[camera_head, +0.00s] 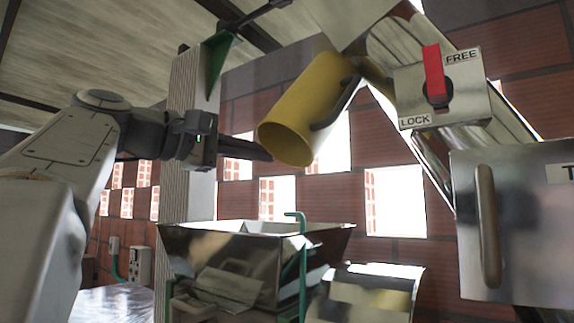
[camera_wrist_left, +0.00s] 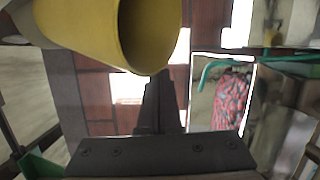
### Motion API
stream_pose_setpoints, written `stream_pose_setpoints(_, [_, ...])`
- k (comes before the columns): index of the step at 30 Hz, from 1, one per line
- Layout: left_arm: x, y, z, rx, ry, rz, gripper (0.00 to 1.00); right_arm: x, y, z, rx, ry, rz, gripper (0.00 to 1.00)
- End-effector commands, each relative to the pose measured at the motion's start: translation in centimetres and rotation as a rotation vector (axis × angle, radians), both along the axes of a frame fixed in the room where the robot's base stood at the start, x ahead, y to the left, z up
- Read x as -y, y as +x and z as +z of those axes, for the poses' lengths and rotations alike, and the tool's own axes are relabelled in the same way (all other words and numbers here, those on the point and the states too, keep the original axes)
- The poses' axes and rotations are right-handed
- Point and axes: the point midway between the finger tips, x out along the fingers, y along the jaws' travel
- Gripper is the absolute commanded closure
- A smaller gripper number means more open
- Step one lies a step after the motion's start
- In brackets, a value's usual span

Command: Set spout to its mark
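The yellow spout (camera_head: 300,108) is an open tube hanging from the metal machine, tilted with its mouth down and left. A dark curved handle (camera_head: 336,104) runs along its right side. The spout also fills the upper left of the left wrist view (camera_wrist_left: 85,25). My left gripper (camera_head: 262,153) is just left of the spout's mouth, its fingers together and pointing right. In the left wrist view the fingers (camera_wrist_left: 159,85) lie side by side below the mouth, with nothing seen between them. I cannot make out the mark. My right gripper is not in view.
A red lever (camera_head: 434,72) stands upright on a plate labelled FREE and LOCK. A metal hopper (camera_head: 240,232) with a green pipe (camera_head: 303,260) stands below the spout. A wooden post (camera_head: 180,90) rises behind my left arm. A metal door with a handle (camera_head: 487,225) is at right.

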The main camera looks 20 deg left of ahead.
Motion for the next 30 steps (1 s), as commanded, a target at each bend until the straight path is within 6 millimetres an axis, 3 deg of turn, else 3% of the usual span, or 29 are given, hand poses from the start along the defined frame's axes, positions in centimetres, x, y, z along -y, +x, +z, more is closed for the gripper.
stream_pose_setpoints(15, [1.0,-1.2,0.1,0.002,0.001,-0.001,1.0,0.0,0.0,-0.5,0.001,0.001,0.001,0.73])
stream_pose_setpoints(25, [0.9,-1.0,0.1,0.001,0.001,-0.004,1.0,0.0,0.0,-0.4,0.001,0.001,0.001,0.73])
stream_pose_setpoints(30, [0.4,0.1,0.0,-0.001,-0.001,-0.021,1.0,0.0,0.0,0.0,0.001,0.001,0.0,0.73])
